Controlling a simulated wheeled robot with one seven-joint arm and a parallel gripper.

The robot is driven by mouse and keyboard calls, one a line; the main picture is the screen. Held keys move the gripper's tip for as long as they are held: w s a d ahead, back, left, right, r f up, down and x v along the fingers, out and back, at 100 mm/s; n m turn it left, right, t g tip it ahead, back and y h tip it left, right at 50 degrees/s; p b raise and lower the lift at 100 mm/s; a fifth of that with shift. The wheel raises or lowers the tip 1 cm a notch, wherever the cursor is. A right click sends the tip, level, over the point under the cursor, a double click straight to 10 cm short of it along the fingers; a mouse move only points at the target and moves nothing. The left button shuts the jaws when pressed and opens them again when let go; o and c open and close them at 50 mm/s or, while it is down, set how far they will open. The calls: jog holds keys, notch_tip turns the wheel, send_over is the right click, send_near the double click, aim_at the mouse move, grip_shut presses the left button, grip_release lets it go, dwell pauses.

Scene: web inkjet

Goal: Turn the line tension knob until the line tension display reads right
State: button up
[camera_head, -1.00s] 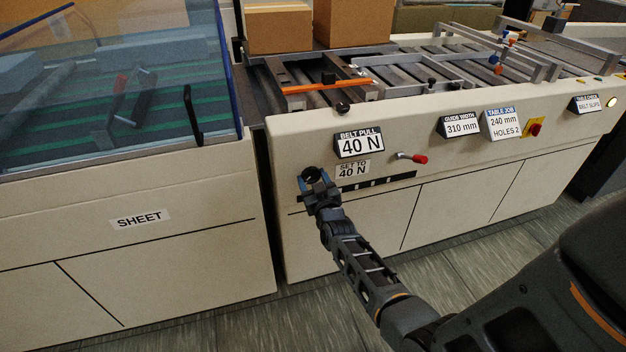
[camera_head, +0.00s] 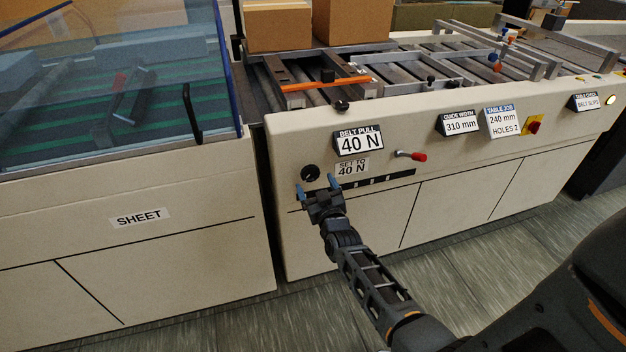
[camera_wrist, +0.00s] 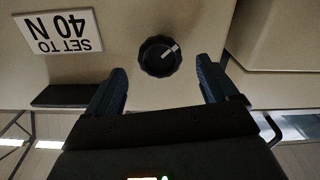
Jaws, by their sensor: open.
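A round black knob (camera_head: 310,173) with a pale pointer mark sits on the cream front panel, below and left of a display labelled BELT PULL (camera_head: 359,142) that reads 40 N. A SET TO 40 N label (camera_head: 352,168) is beside the knob. No display marked line tension is readable here. My gripper (camera_head: 317,190) is open and empty, just below the knob in the head view and apart from it. In the wrist view the knob (camera_wrist: 159,56) shows beyond and between the blue fingertips of my gripper (camera_wrist: 160,80), its mark pointing to the upper right.
A red-tipped lever (camera_head: 417,156) sticks out right of the label. A GUIDE WIDTH display (camera_head: 460,124) reads 310 mm. A red knob on yellow (camera_head: 535,127) and a lit lamp (camera_head: 609,99) are further right. A SHEET cabinet (camera_head: 140,245) stands left.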

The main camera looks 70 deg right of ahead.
jog(key=v, duration=0.4)
dwell(0.5)
jog(key=s+a+r+n+t+y, duration=0.1)
jog(key=s+a+n+t+y, duration=0.2)
jog(key=a, duration=0.9)
jog(key=s+a+r+n+y, duration=0.1)
jog(key=s+a+r+y, duration=0.15)
jog(key=s+a, duration=0.65)
jog(key=s+a+r+n+y, duration=0.4)
jog(key=s+a+r+y, duration=0.4)
jog(key=a+r, duration=0.8)
jog(key=s, duration=0.2)
jog(key=shift+s, duration=0.4)
jog(key=shift+c, duration=0.5)
